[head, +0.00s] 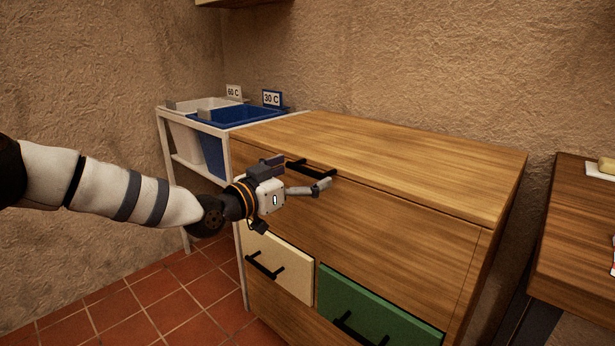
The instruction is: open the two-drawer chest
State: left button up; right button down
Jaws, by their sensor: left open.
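The wooden chest (400,222) stands against the wall, with a bare flat top. A black bar handle (312,169) is at the upper front edge, near the left end. Lower on the front are a cream drawer (290,270) and a green drawer (375,308), side by side, each with a black handle. Both drawers look shut. My left gripper (303,173) is open and empty, with its fingers close to the upper handle. I cannot tell whether they touch it. The gripper hides part of the upper left front. My right gripper is out of view.
A white rack (196,124) with a white bin (187,134) and a blue bin (240,116) stands left of the chest. Another wooden surface (575,240) is at the right, across a narrow gap. The tiled floor (165,305) at lower left is clear.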

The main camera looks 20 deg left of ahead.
pick_arm(q)
jog(key=shift+w+d, duration=0.25)
jog(key=shift+w, duration=0.45)
jog(key=c, duration=1.4)
jog(key=shift+r+p, duration=0.75)
jog(key=shift+r, duration=0.45)
jog(key=shift+g, duration=0.6)
jog(key=shift+w+d+r+p, duration=0.65)
jog(key=shift+w+r, duration=0.7)
jog(key=shift+r, duration=2.8)
jog(key=shift+w+d+r+p, duration=0.3)
jog(key=shift+w+r+p, duration=0.85)
jog(key=shift+r, duration=2.95)
jog(key=shift+w+d+r+p, duration=0.55)
jog(key=shift+w+r, duration=1.05)
jog(key=shift+r, duration=2.55)
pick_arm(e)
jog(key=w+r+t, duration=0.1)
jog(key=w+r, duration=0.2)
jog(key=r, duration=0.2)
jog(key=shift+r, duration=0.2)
pick_arm(q)
jog(key=o, duration=1.4)
jog(key=shift+c, duration=0.2)
jog(key=shift+o, duration=0.2)
jog(key=shift+f+y, duration=0.1)
jog(key=shift+y, duration=0.2)
